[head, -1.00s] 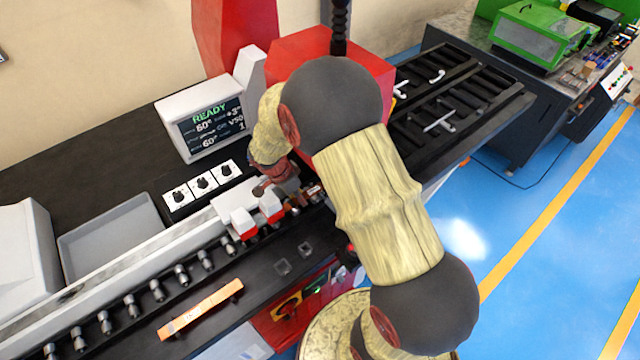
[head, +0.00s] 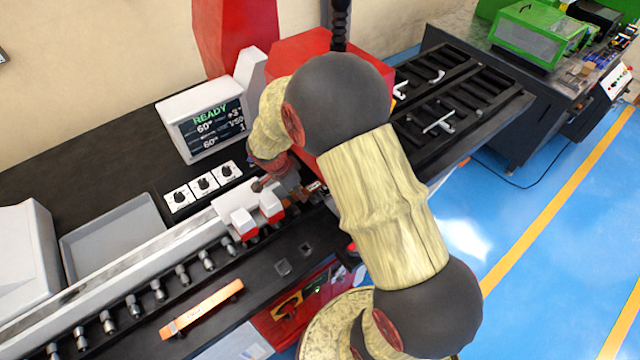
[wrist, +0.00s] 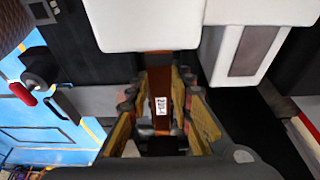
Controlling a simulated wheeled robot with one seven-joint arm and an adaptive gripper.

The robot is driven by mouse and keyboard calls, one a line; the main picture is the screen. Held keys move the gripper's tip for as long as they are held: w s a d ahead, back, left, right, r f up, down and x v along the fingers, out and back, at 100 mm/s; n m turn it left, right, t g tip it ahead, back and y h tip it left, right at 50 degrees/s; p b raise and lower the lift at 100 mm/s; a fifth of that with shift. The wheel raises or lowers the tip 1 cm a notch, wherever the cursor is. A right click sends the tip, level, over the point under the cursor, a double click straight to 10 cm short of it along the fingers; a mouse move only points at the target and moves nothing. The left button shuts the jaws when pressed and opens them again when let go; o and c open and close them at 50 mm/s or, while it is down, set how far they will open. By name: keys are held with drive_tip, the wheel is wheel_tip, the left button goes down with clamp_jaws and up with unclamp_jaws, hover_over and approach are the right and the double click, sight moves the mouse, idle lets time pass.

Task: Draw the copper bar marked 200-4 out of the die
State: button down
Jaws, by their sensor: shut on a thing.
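The copper bar (wrist: 161,75) shows in the wrist view as a reddish-brown strip between my fingers, with a small white label; the label is too small to read surely. My gripper (wrist: 158,98) is shut on this bar, one finger on each side. The bar's far end passes beside or under white blocks (wrist: 145,22) at the top of the wrist view, so I cannot tell how much of it sits in the die. In the head view, my gripper (head: 284,183) is low at the bender, just behind two white-and-red blocks (head: 257,215); my arm hides most of the bar there.
A row of metal rollers (head: 157,290) runs along the bender's front edge. An orange bar (head: 202,309) lies on the black top in front. A screen (head: 205,122) reading READY and three knobs (head: 204,184) stand behind. A grey tray (head: 115,235) is at left.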

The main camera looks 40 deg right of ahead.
idle(0.3)
drive_tip(key=shift+s+b, duration=2.15)
drive_tip(key=shift+s, duration=5.85)
drive_tip(key=shift+r, duration=0.1)
drive_tip(key=shift+r+p, duration=1.3)
drive_tip(key=shift+r, duration=1.15)
